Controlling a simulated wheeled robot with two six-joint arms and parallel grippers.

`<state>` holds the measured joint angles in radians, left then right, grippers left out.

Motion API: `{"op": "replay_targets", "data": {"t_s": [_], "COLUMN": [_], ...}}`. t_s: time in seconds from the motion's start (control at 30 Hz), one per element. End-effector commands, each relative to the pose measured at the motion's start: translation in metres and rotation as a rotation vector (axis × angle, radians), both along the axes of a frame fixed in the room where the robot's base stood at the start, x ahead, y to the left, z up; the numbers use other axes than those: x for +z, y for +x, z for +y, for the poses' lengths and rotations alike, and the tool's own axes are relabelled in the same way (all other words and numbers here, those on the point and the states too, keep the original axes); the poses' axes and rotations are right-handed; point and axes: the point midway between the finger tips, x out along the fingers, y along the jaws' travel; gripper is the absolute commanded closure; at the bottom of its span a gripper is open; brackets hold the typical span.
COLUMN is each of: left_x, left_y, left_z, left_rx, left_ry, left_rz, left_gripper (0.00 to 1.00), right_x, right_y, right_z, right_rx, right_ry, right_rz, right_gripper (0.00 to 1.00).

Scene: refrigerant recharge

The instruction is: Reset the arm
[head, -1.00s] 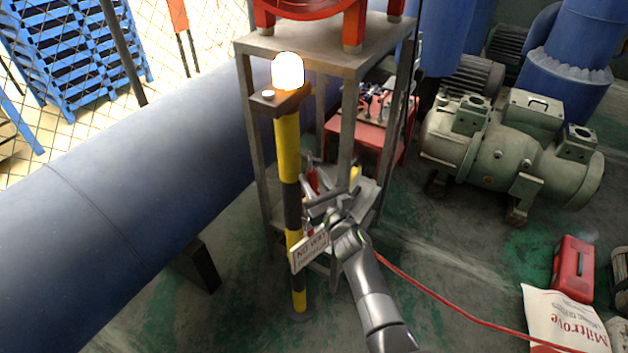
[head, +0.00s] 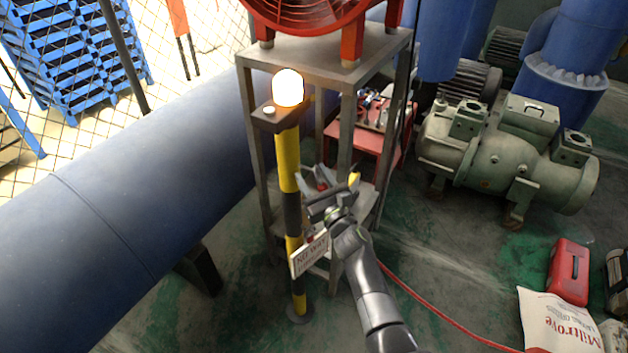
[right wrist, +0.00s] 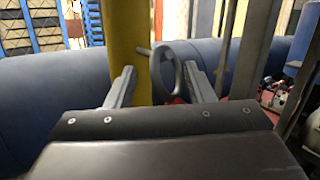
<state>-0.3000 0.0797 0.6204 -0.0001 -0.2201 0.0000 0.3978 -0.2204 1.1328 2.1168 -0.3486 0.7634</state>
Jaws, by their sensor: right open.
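My right arm reaches up from the bottom in the head view. Its gripper (head: 328,197) is in front of the metal stand, just right of the yellow and black post (head: 290,160). In the right wrist view the gripper (right wrist: 160,85) is open, its two fingers apart. A grey ring-shaped part (right wrist: 172,68) shows between and beyond the fingertips, beside the yellow post (right wrist: 130,45); whether it touches a finger I cannot tell. A glowing lamp (head: 288,88) tops the post, and a white sign (head: 309,255) hangs low on it. My left gripper is not in view.
The metal stand (head: 335,60) carries a red fan (head: 315,8). A large blue pipe (head: 110,210) fills the left. A green-grey compressor (head: 500,155), a red case (head: 568,272) and a white sack (head: 555,322) stand right. A red hose (head: 430,310) crosses the floor.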

Motion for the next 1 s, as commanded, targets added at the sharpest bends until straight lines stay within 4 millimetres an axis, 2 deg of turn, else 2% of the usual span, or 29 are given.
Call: {"op": "replay_targets", "data": {"t_s": [0.03,0.1,0.4,0.77,0.87,1.0], "left_x": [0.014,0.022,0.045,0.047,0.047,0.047], "left_y": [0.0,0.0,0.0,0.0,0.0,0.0], "left_z": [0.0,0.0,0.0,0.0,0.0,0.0], "left_rx": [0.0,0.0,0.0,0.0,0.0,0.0], "left_ry": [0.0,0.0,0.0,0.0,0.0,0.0], "left_rz": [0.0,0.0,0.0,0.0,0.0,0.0], "left_gripper": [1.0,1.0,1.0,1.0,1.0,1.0], "right_x": [0.019,0.029,0.057,0.059,0.057,0.052], "right_y": [0.001,0.001,0.001,-0.002,-0.013,-0.045], "right_z": [0.001,0.001,0.0,-0.002,-0.009,-0.024], "right_rx": [0.001,0.001,0.001,0.002,0.009,0.039], "right_ry": [0.001,0.001,0.004,-0.023,-0.11,-0.358], "right_rz": [-0.008,-0.008,-0.008,-0.025,-0.078,-0.216], "right_gripper": [0.52,0.52,0.52,0.52,0.52,0.52]}}
